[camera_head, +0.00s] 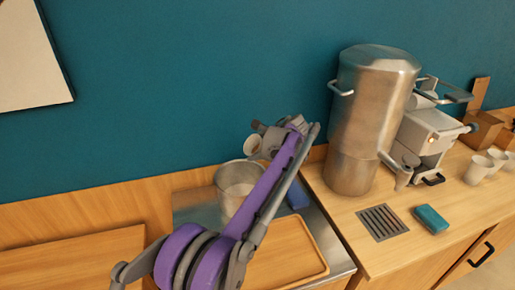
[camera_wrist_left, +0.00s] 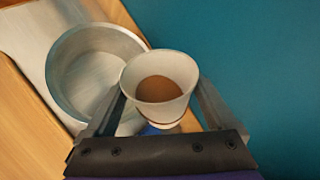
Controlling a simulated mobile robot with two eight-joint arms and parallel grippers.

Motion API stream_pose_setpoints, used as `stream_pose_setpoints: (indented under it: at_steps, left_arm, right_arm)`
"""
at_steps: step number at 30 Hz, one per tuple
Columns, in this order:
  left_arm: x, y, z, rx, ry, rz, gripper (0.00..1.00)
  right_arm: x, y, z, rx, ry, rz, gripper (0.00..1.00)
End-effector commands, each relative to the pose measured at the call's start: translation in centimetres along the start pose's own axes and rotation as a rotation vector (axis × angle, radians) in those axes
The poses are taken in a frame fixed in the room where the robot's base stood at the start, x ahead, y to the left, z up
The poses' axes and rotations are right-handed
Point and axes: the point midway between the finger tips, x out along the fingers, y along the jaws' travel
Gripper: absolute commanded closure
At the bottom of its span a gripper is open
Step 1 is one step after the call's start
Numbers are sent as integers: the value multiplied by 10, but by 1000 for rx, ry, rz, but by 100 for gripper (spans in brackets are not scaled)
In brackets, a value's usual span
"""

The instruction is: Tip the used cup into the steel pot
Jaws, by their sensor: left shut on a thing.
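My left gripper (camera_head: 265,138) is shut on the used cup, a white cup (camera_head: 252,145) held up above the far rim side of the steel pot. In the left wrist view, the cup (camera_wrist_left: 160,82) sits between the fingers of my left gripper (camera_wrist_left: 158,112), with brown liquid inside. The steel pot (camera_head: 236,178) is a round, open metal pot on the steel counter. My purple left arm hides part of it. In the left wrist view, the pot (camera_wrist_left: 60,65) stands left of the cup, and its pale inside looks empty. My right gripper is out of view.
A wooden tray (camera_head: 318,268) lies in front of the pot, and a blue item (camera_head: 297,197) beside it. Right stand a tall steel urn (camera_head: 372,100), a coffee machine (camera_head: 428,132), white cups (camera_head: 476,170), a drain grate (camera_head: 382,222) and a teal sponge (camera_head: 432,219). A teal wall rises behind.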

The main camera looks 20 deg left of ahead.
Motion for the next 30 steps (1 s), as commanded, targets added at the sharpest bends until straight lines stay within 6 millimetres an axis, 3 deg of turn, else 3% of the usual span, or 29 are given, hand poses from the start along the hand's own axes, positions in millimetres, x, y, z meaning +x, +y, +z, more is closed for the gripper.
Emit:
stream_pose_setpoints:
  at_steps: [10, 30]
  left_arm:
    - [16, 20, 5, -275, 244, -84, 77]
    - [38, 47, 14, -650, 580, -202, 77]
  right_arm:
    - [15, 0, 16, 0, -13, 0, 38]
    - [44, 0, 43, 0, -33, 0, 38]
